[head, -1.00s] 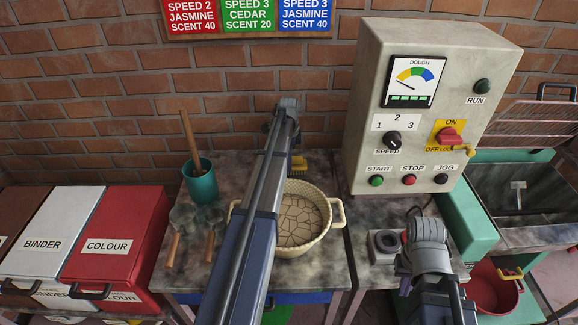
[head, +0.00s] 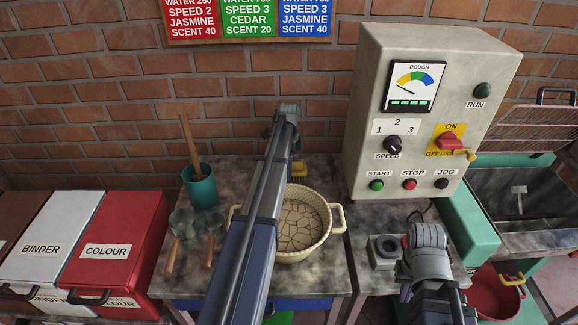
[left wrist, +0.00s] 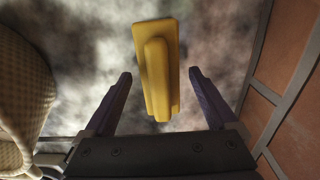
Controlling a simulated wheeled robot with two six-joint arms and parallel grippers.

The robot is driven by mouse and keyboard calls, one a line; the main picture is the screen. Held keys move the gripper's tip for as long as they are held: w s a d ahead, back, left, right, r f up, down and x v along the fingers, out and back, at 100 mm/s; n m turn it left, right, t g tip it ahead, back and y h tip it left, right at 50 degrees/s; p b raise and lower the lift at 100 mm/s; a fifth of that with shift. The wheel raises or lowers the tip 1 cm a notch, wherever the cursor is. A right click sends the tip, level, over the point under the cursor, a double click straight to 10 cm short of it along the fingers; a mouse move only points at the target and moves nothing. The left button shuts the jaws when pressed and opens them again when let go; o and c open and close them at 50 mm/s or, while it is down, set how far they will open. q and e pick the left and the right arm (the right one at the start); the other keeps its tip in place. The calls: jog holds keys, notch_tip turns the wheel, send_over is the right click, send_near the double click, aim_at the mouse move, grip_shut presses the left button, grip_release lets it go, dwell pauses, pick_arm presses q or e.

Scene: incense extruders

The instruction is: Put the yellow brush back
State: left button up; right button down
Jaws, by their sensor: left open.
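The yellow brush (left wrist: 157,70) lies on the mottled grey worktop in the left wrist view. Its raised yellow handle faces the camera. My left gripper (left wrist: 160,78) is open, with one finger on each side of the brush's near end and a gap to both; it holds nothing. In the head view only part of the yellow brush (head: 298,169) shows, behind the pale basin and beside my left arm.
A cream two-handled basin (head: 328,212) stands before the brush. A teal cup (head: 201,188) with a wooden handle and two wooden-handled tools lie left. A control box (head: 360,95) stands right, and a brick wall (head: 130,110) closes the back. Ingredient bins (head: 107,240) stand far left.

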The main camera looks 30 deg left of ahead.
pick_arm(q)
notch_tip(320, 180, up, 12)
jog(key=p, duration=1.2)
jog(key=shift+r, duration=0.15)
jog(key=s+d+n, duration=0.2)
jog(key=s+d, duration=0.7)
jog(key=d, duration=0.3)
jog(key=s+d+n, duration=0.3)
jog(key=s+d, duration=0.6)
jog(key=d, duration=0.3)
jog(key=s+d+n+y, duration=0.1)
jog(key=s+d+n, duration=0.1)
jog(key=s+d, duration=0.7)
jog(key=d, duration=0.4)
jog(key=shift+s+n, duration=0.15)
jog(key=shift+n, duration=0.25)
jog(key=shift+d, duration=0.1)
